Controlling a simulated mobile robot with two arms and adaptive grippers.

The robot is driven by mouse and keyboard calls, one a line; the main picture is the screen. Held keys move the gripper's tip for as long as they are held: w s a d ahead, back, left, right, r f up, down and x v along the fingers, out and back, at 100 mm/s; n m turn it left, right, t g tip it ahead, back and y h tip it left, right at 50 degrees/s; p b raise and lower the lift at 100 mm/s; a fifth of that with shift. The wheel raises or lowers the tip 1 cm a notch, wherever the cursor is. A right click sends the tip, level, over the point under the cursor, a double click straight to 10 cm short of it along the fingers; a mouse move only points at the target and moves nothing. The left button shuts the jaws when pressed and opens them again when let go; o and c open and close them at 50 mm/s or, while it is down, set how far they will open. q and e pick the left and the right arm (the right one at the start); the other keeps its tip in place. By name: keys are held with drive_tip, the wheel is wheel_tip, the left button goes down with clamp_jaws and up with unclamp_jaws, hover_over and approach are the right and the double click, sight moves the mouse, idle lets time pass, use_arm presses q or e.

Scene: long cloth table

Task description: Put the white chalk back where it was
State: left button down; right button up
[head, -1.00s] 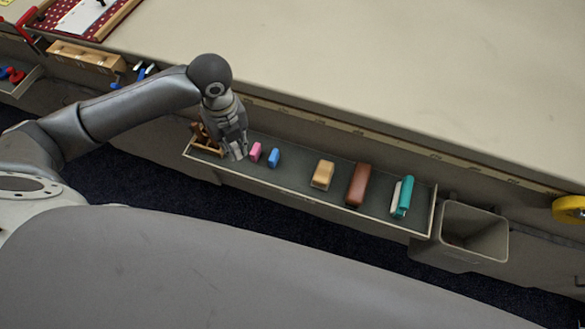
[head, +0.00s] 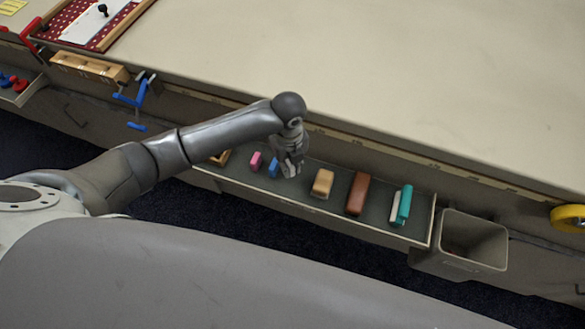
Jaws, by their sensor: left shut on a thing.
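My left gripper (head: 290,169) is over the grey tray (head: 244,178) along the table's side, just right of the blue chalk (head: 273,168). It is shut on a small pale piece at its fingertips, which looks like the white chalk (head: 291,172); the fingers hide most of it. I cannot tell whether the piece touches the tray floor. The pink chalk (head: 256,161) lies left of the blue one. My right gripper is not in view.
Right along the tray are a tan block (head: 322,183), a brown block (head: 357,193) and a teal piece (head: 405,203) beside a pale strip (head: 395,207). A grey bin (head: 472,240) hangs past the tray's end. A wooden item (head: 220,158) is at its left end.

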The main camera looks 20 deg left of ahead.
sight(292, 171)
use_arm(q)
drive_tip(key=shift+w+d+f, duration=0.15)
drive_tip(key=shift+d+f, duration=0.2)
drive_tip(key=shift+f, duration=1.7)
drive_tip(key=shift+f, duration=0.1)
drive_tip(key=c, duration=1.4)
unclamp_jaws()
wheel_tip(292, 171, up, 12)
drive_tip(key=shift+r, duration=0.15)
